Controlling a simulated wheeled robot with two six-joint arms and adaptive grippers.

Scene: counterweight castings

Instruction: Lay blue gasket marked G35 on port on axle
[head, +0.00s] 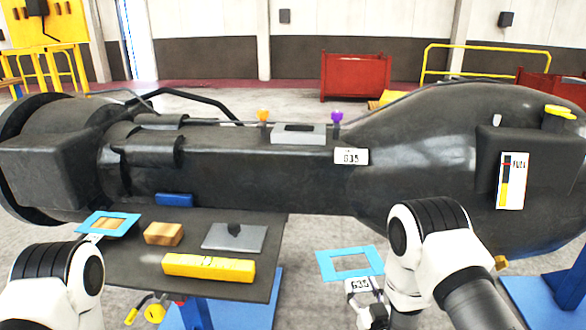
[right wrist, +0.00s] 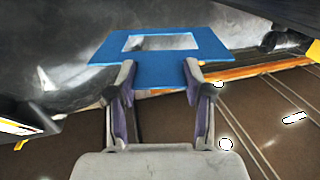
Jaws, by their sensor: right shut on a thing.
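A blue rectangular gasket (head: 374,264) with a rectangular window is held out in front of the axle casting (head: 240,165). My right gripper (head: 364,281) is shut on its near edge, which also shows between the fingertips in the right wrist view (right wrist: 158,76). A G35 tag shows just below the gasket. The port (head: 285,137) is a raised light grey block with a dark opening on top of the axle. A G35 label (head: 351,156) is beside it on the right. The held gasket is below and right of the port, apart from it. My left gripper is not seen.
Orange (head: 263,117) and purple (head: 337,118) knobs flank the port. A second blue gasket (head: 127,219) is at the dark table's left end. The table (head: 130,272) also bears a wooden block (head: 164,233), a grey plate (head: 222,238) and a yellow bar (head: 209,268).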

